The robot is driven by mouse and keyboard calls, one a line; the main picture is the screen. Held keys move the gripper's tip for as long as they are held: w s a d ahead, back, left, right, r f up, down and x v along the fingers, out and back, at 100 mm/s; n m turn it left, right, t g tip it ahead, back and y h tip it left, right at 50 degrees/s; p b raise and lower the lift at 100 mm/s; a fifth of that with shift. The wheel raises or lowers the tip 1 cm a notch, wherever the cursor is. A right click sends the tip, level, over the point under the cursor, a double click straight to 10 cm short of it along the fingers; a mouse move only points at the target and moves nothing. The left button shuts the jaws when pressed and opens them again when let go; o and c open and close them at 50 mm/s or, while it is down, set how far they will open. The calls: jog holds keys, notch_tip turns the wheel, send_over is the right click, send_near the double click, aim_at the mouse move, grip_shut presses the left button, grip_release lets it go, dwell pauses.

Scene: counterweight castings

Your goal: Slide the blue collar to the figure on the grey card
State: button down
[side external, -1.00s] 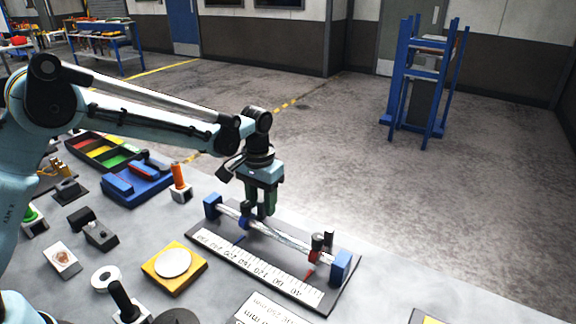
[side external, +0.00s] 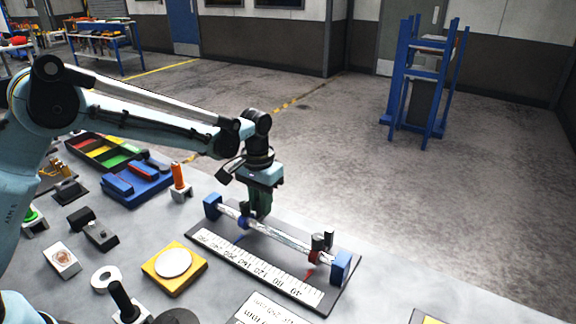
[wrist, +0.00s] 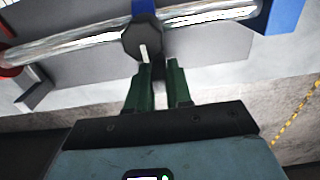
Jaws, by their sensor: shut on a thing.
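The blue collar (side external: 243,223) sits on a silver rod (side external: 280,239), near the rod's far left end. Its blue pointer (side external: 239,238) reaches toward the printed scale (side external: 258,265), near the high-number end. In the wrist view the collar (wrist: 145,7) has a dark knob (wrist: 142,38) facing my gripper (wrist: 158,66). The green fingers are close together at the knob and shut on the collar there; the exact contact is partly hidden. My gripper (side external: 257,214) points down beside the rod. The pale grey card (side external: 266,308) lies in front, its inverted figure too small to read surely.
A red collar (side external: 314,257) sits near the rod's right end. Blue end blocks (side external: 341,266) hold the rod above a dark base. A yellow block with a white disc (side external: 174,264) stands left of the scale.

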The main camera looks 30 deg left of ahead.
jog(key=a, duration=0.4)
jog(key=shift+d, duration=0.1)
jog(key=c, duration=1.1)
grip_release()
jog(key=shift+r, duration=0.1)
notch_tip(320, 180, up, 12)
jog(key=shift+f, duration=0.1)
